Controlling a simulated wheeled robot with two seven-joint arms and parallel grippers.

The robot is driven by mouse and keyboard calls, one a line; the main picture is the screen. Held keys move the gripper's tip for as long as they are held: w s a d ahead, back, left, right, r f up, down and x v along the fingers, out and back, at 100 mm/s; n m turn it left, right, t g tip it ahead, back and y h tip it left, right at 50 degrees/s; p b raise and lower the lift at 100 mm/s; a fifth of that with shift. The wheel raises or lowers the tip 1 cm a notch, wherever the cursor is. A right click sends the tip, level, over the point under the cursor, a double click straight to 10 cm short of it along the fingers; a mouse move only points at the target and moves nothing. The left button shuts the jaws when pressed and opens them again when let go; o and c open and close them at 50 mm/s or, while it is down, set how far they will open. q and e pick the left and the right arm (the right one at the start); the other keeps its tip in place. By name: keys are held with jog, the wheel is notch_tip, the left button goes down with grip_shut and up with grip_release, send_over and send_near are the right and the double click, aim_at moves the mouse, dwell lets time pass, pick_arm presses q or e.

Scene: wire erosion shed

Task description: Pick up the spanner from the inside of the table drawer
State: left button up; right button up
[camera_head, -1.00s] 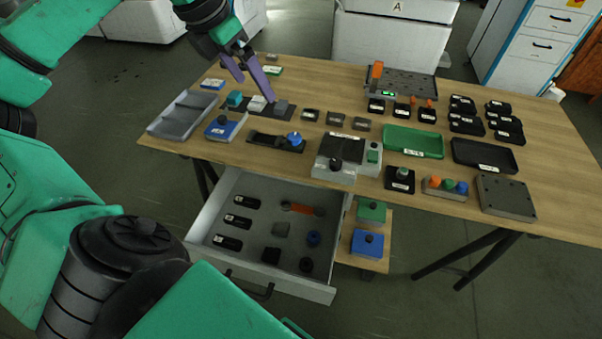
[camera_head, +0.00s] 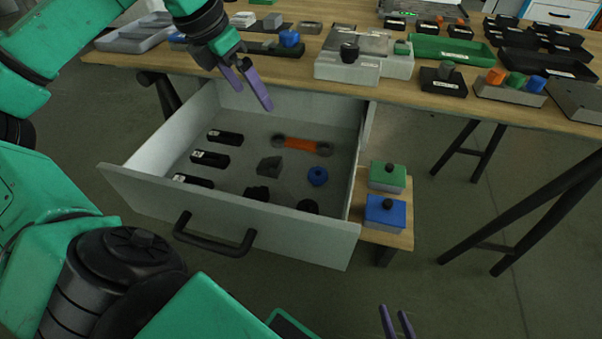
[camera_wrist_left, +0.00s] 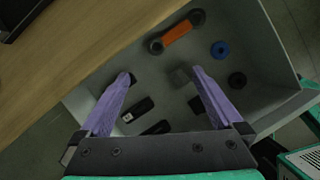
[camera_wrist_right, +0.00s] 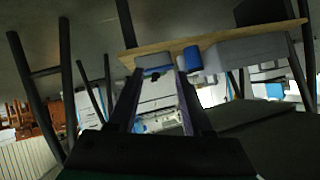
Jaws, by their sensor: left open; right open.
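The spanner (camera_head: 302,145) has an orange handle and dark grey ends and lies flat inside the open drawer (camera_head: 300,222), near its back. In the left wrist view the spanner (camera_wrist_left: 177,34) lies beyond my fingertips, toward the top. My left gripper (camera_head: 257,98) is open and empty, above the back of the drawer and left of the spanner; it also shows in the left wrist view (camera_wrist_left: 162,75). My right gripper (camera_head: 396,308) is low at the bottom of the head view, outside the drawer; its fingers show in the right wrist view (camera_wrist_right: 155,75), apart and empty.
The drawer also holds several black blocks (camera_head: 225,137), a grey piece (camera_head: 270,165) and a blue knob (camera_head: 318,176). The wooden table top (camera_head: 300,65) with trays and boxes overhangs the drawer's back. Green (camera_head: 387,178) and blue (camera_head: 385,214) boxes stand on a side shelf.

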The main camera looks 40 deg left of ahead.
aim_at(276, 141)
pick_arm(q)
jog(key=b+x, duration=0.2)
jog(key=x, duration=1.3)
jog(key=shift+a+f, duration=0.1)
jog(key=shift+f, duration=0.1)
jog(key=shift+s, duration=0.1)
grip_shut()
pick_arm(e)
jog(key=shift+w+a+f+t+y, duration=0.15)
jog(key=shift+a+f+t+y, duration=0.3)
jog(key=shift+f+t, duration=0.15)
pick_arm(q)
jog(key=shift+r, duration=0.1)
